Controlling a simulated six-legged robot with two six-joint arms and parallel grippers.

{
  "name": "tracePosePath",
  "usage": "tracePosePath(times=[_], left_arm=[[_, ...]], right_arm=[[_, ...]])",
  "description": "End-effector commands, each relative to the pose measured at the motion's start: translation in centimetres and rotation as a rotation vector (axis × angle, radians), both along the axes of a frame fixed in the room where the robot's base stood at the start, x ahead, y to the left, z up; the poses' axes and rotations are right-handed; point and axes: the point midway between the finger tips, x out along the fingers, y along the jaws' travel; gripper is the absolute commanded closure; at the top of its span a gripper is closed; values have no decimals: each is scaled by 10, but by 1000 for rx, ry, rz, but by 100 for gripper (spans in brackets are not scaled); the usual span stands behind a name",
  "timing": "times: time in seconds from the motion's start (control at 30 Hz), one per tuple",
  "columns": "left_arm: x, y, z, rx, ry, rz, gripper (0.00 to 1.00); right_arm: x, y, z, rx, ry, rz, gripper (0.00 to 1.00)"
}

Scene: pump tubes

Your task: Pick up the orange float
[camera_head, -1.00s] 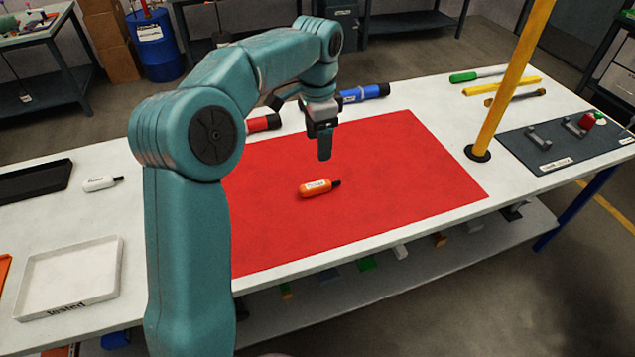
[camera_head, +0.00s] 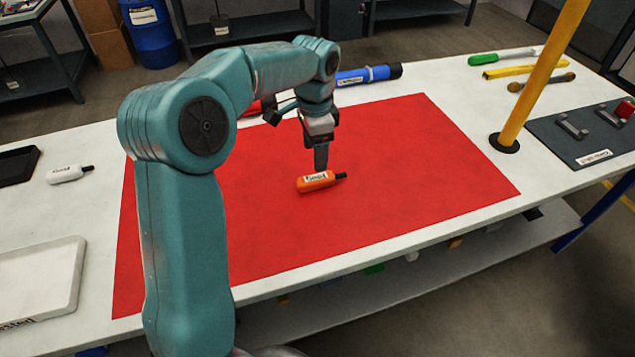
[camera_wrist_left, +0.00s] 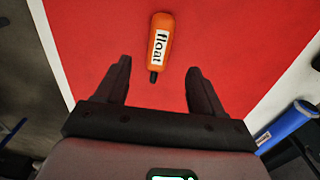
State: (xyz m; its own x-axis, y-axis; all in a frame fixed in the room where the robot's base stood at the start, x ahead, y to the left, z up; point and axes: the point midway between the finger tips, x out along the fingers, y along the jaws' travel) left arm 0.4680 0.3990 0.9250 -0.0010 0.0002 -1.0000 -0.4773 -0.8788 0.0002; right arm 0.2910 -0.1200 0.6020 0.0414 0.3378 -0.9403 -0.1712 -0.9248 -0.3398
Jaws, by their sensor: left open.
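The orange float (camera_head: 316,181) lies on the red mat (camera_head: 400,190), with a white label and a black tip pointing right in the head view. My left gripper (camera_head: 320,158) is just above and behind it, fingers pointing down. In the left wrist view the float (camera_wrist_left: 163,35) shows its "float" label, and its black tip points down between the two spread fingers of my left gripper (camera_wrist_left: 158,78). The jaws are open and empty. My right gripper is not in view.
A blue tube (camera_head: 365,76) lies behind the mat. A yellow post (camera_head: 540,80) stands on the table at right, near a dark tool mat (camera_head: 560,145). A white float (camera_head: 70,174) and a white tray (camera_head: 40,275) are at left. The mat around the orange float is clear.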

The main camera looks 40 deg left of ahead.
Motion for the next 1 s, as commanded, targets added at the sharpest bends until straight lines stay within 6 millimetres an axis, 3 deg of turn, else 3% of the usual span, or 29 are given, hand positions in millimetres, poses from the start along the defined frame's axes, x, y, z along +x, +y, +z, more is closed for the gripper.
tracePosePath(times=[0.1,0.33,0.6,0.9,1.0], left_arm=[[0,0,-22,0,1,0,32],[2,0,-41,0,1,1,32],[6,-1,-82,0,2,0,32],[7,0,-87,0,0,1,32],[7,0,-87,0,0,1,64]], right_arm=[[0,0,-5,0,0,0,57],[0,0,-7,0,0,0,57],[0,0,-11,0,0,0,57],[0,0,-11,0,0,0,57],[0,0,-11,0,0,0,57]])
